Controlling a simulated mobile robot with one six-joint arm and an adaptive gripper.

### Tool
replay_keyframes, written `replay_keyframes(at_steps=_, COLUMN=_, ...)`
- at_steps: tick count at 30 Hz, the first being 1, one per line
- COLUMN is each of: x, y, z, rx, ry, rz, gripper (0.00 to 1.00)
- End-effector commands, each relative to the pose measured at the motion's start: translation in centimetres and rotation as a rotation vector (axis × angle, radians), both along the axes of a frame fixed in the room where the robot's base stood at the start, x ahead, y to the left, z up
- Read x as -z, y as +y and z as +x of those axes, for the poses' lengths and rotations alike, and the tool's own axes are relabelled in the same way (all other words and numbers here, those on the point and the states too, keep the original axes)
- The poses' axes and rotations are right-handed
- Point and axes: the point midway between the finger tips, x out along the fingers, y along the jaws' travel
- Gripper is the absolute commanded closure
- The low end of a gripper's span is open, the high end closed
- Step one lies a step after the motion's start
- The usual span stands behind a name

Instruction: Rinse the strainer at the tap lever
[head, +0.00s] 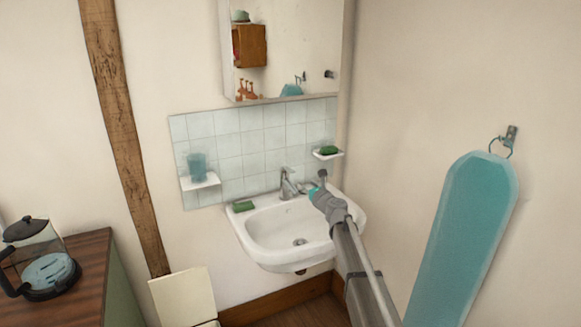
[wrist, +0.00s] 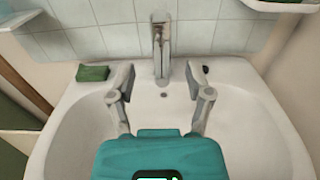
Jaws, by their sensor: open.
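The chrome tap (head: 287,184) stands at the back of the white washbasin (head: 262,262), its lever (head: 284,170) on top. In the wrist view the tap (wrist: 161,55) and lever (wrist: 160,17) are straight ahead, beyond my fingers. My gripper (head: 307,188) is just right of the tap in the head view. In the wrist view my gripper (wrist: 160,80) is open, its fingers spread to either side with nothing held between them. I cannot make out a hand-held strainer in either view. A round drain fitting (head: 299,242) shows in the bowl; my gripper body hides it in the wrist view.
A green block (head: 243,206) lies on the basin's left rim. Small shelves hold a teal cup (head: 197,166) and a green item (head: 329,150). A teal ironing board (head: 465,235) hangs on the right wall. A glass coffee pot (head: 42,260) stands on the left cabinet.

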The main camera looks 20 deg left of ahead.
Motion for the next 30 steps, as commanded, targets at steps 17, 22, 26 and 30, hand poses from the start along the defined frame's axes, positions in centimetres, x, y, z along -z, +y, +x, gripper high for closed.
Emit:
replay_keyframes(at_steps=17, x=0.0, y=0.8, z=0.5, rx=-0.001, ry=0.002, rz=0.003, gripper=0.34)
replay_keyframes(at_steps=22, x=0.0, y=2.0, z=1.5, rx=-0.003, ry=0.002, rz=0.003, gripper=0.34)
replay_keyframes(at_steps=26, x=0.0, y=3.4, z=2.7, rx=-0.003, ry=0.002, rz=0.003, gripper=0.34)
replay_keyframes(at_steps=30, x=0.0, y=5.0, z=4.1, rx=-0.002, ry=0.002, rz=0.004, gripper=0.34)
